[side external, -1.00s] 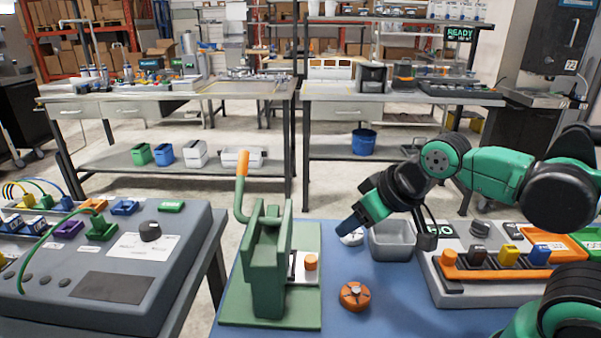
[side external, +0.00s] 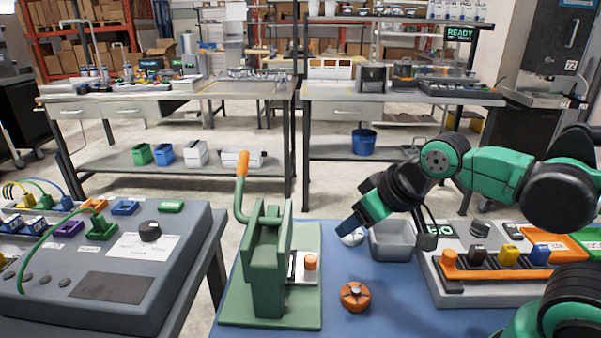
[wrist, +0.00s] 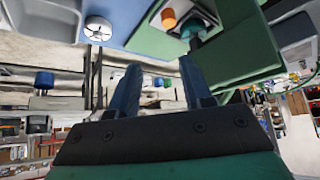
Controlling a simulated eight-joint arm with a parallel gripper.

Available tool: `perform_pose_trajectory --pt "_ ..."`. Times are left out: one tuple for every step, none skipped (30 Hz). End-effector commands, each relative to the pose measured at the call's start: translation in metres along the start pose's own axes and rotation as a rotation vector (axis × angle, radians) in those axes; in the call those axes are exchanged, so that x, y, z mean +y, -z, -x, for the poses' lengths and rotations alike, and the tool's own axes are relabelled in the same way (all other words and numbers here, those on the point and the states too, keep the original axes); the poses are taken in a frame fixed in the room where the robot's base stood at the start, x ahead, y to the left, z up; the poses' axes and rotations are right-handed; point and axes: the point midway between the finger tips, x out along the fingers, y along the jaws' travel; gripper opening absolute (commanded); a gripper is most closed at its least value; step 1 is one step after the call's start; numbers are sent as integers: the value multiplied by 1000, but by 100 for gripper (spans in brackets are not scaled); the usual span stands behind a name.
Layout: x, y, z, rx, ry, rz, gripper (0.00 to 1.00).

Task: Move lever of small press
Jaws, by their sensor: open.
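The small press (side external: 267,265) is green and stands on a green base plate at the front of the blue table. Its lever (side external: 241,185) is raised, a bent green rod with an orange grip at the top left of the press. An orange knob (side external: 311,263) shows at the right side of the press. My gripper (side external: 349,228) is to the right of the press, above the table and well apart from the lever. In the wrist view my gripper (wrist: 158,85) has two blue fingers, spread apart with nothing between them. The press (wrist: 230,45) shows upside down there.
An orange round part (side external: 354,296) lies on the blue table (side external: 385,318). A grey bin (side external: 392,240) and a white round object (side external: 352,238) sit behind it. A panel with coloured levers (side external: 490,275) is at right. A grey control console (side external: 110,265) stands left of the press.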

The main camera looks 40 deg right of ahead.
Motion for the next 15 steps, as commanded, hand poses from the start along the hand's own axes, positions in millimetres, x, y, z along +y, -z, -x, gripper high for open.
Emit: perform_pose_trajectory --pt "0 0 0 0 0 0 44" --pt "0 0 0 0 0 0 44" --pt "0 0 0 0 0 0 36" --pt "0 0 0 0 0 1 27" --pt "0 1 0 -2 1 3 18" --pt "0 3 1 -4 3 9 7" --pt "-1 6 2 -8 5 15 0" --pt "-1 10 3 -12 9 24 0" --pt "-2 16 6 -20 15 41 0" --pt "-2 22 7 -28 21 57 0" --pt "-3 29 10 -38 28 76 0" --pt "-4 40 12 -51 41 105 0" --pt "-5 48 15 -62 51 131 0" --pt "-6 58 17 -74 63 158 0" --pt "-7 70 20 -89 81 196 0"
